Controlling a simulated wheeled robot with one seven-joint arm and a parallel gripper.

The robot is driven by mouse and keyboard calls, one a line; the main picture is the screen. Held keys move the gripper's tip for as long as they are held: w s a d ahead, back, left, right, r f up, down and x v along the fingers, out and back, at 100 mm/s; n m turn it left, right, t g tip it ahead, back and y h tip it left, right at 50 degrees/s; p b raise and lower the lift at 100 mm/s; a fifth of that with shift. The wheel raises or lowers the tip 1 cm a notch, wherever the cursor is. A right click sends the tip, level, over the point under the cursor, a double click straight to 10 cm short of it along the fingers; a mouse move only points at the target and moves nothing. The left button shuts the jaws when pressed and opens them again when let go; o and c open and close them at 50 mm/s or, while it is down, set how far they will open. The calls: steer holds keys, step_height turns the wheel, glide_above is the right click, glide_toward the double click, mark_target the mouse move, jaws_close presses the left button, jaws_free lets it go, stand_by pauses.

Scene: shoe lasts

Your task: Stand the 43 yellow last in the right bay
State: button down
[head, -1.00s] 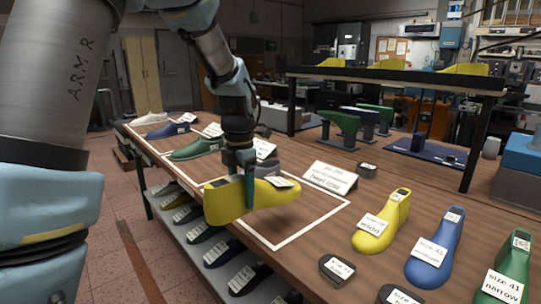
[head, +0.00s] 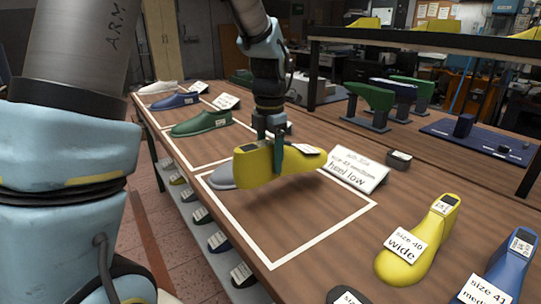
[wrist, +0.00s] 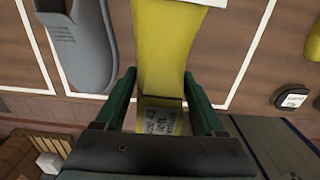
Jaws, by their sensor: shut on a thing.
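My gripper (head: 277,160) is shut on a yellow last (head: 255,167), which it holds above the near white-outlined bay (head: 322,240). The last lies roughly level, its long axis running left to right in the head view. In the wrist view the yellow last (wrist: 165,50) sits between the green fingers, with a printed label near my gripper (wrist: 165,110); its writing is hard to read. A grey last (wrist: 82,45) rests in the same bay, to the left of the yellow one. In the head view the yellow last mostly hides the grey last (head: 222,177).
A "heel low" card (head: 356,170) stands behind the bay. Farther left are a green last (head: 202,124), a blue last (head: 176,101) and a white last (head: 160,87). Yellow (head: 415,248) and blue lasts (head: 500,270) stand at right. The bay's front part is clear.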

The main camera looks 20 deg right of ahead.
mark_target(270, 142)
steer(key=shift+f+b, duration=1.95)
steer(key=shift+f, duration=1.7)
steer(key=shift+f, duration=0.15)
jaws_free()
step_height(270, 142, up, 11)
steer(key=shift+f+b, duration=0.1)
steer(key=shift+b, duration=0.5)
steer(key=shift+s, duration=0.15)
